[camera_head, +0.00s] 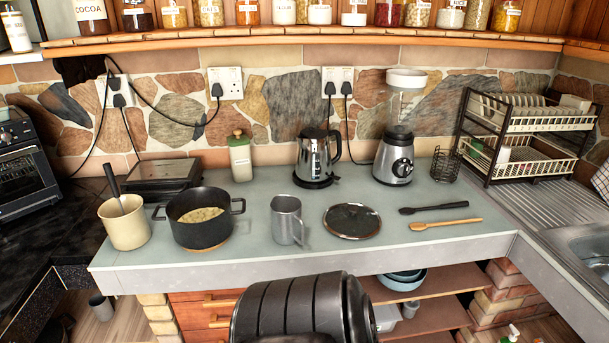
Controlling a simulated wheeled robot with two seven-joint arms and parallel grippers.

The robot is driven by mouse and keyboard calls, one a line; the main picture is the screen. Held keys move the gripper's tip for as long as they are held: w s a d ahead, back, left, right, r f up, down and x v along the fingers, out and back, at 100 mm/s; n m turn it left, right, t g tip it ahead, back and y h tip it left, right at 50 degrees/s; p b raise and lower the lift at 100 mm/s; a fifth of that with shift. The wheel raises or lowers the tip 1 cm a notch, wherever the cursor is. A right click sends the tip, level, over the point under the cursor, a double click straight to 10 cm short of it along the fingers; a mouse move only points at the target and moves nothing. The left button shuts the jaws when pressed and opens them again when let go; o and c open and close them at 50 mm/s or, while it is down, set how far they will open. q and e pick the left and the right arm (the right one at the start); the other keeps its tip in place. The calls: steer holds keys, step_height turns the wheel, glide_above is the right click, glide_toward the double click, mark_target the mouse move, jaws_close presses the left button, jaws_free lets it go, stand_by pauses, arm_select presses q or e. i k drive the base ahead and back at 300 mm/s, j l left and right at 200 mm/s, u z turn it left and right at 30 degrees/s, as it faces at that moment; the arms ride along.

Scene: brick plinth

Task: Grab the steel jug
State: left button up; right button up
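The steel jug (286,222) is a plain grey metal vessel with a handle on its right side. It stands upright on the pale counter (255,262), near the middle and close to the front edge. Nothing hides it. Neither of my grippers shows in the head view. A dark rounded part, apparently mine, shows at the bottom middle in front of the counter.
Left of the jug are a black pot (200,226) and a cream crock (124,224). Right of it lie a glass lid (352,221), a black spoon (434,209) and a wooden spoon (446,223). Behind stand a kettle (316,158) and a blender (395,150).

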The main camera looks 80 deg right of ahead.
mark_target(288, 226)
steer(key=l+z, duration=0.15)
steer(key=z, duration=2.45)
